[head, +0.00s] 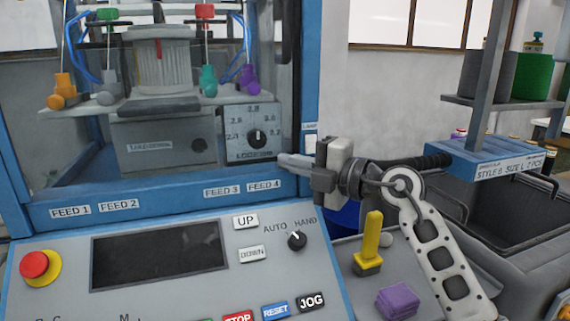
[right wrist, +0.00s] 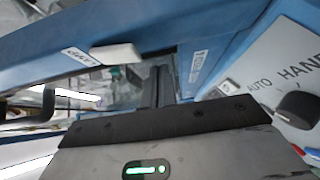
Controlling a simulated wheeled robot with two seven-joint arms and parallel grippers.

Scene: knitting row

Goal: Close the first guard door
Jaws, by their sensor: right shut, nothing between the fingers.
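The knitting machine's front opening has a blue frame (head: 308,60), with the machine's inside visible behind it. A clear guard door pane is hard to make out, and I cannot tell whether it is open or shut. A small white block (head: 310,143) sits on the right post under a small label; a white block beside a label also shows in the right wrist view (right wrist: 117,53). My right gripper (head: 284,160) is shut and empty, its fingers pointing left across the frame's lower right corner. In the right wrist view its dark fingers (right wrist: 159,80) lie close to the blue frame. My left gripper is not in view.
The control panel (head: 60,300) with a red stop button (head: 34,264) and a dark screen (head: 158,256) lies below.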

